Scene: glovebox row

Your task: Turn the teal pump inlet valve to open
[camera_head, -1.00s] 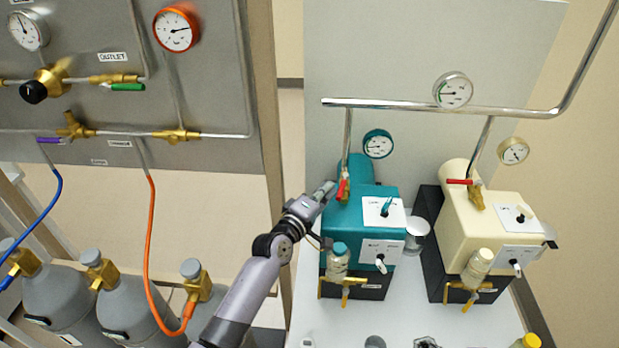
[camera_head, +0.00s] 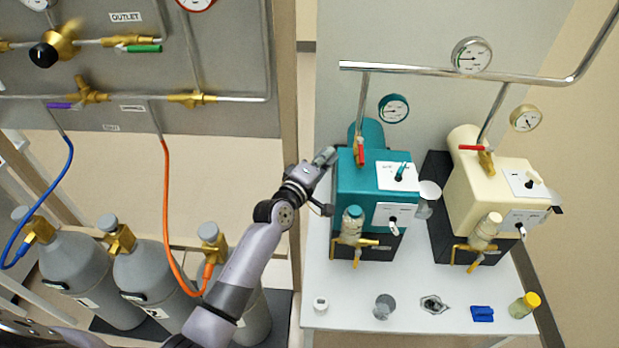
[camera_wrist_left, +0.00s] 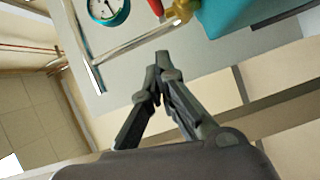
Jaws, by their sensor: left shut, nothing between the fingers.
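The teal pump (camera_head: 372,178) stands on the white table; it also shows in the wrist view (camera_wrist_left: 235,14). Its inlet valve has a red lever (camera_head: 361,151) lying roughly in line with the vertical pipe above it. In the wrist view the red lever (camera_wrist_left: 156,7) and brass valve body (camera_wrist_left: 182,10) are at the top edge, partly cut off. My left gripper (camera_head: 331,155) is just left of the valve, apart from it. Its fingers (camera_wrist_left: 163,60) are shut with nothing between them. My right gripper is in neither view.
A cream pump (camera_head: 490,185) stands to the right, its red lever (camera_head: 474,148) across its pipe. A shared pipe (camera_head: 420,70) runs above both. Small items, including a yellow-capped jar (camera_head: 524,305), lie at the table's front. Gas cylinders (camera_head: 150,280) stand left.

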